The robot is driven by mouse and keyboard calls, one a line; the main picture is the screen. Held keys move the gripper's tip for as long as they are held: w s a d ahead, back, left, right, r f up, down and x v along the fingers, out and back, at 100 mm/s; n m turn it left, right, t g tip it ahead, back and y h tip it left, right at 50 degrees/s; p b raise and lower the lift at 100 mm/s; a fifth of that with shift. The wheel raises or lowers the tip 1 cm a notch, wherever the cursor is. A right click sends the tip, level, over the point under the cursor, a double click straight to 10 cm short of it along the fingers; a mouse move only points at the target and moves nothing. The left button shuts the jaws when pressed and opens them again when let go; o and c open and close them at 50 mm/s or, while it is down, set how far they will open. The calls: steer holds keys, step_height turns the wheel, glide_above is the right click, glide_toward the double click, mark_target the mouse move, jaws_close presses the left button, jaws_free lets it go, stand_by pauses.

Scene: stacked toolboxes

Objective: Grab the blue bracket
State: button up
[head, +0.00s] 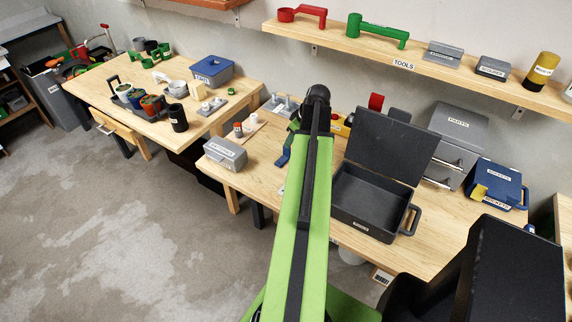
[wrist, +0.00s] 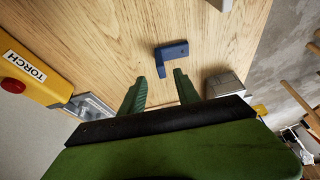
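The blue L-shaped bracket (wrist: 171,50) lies on the bare wooden table in the wrist view. Its short leg points back toward my gripper (wrist: 160,77). My gripper is open, with its two green fingers apart and nothing held between them. In the picture, the bracket lies just beyond the fingertips, its short leg lined up with the gap; I cannot tell the height between them. In the head view, a blue piece that looks like the bracket (head: 284,158) shows just left of my green arm. My fingers are mostly hidden there.
A yellow torch (wrist: 33,70) lies left of my gripper in the wrist view. A grey box (wrist: 226,84) sits close on the right. In the head view, an open black toolbox (head: 361,207) stands right of my arm and a grey batteries box (head: 225,154) stands left.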

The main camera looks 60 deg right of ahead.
mark_target(287, 155)
steer(key=x, duration=0.2)
steer(key=shift+f+b, duration=0.3)
steer(key=shift+b, duration=0.1)
steer(key=shift+w+f, duration=0.1)
steer(key=b+x, duration=0.5)
steer(key=shift+f, duration=0.15)
steer(key=shift+r, duration=0.2)
steer(key=shift+c, duration=0.5)
jaws_close()
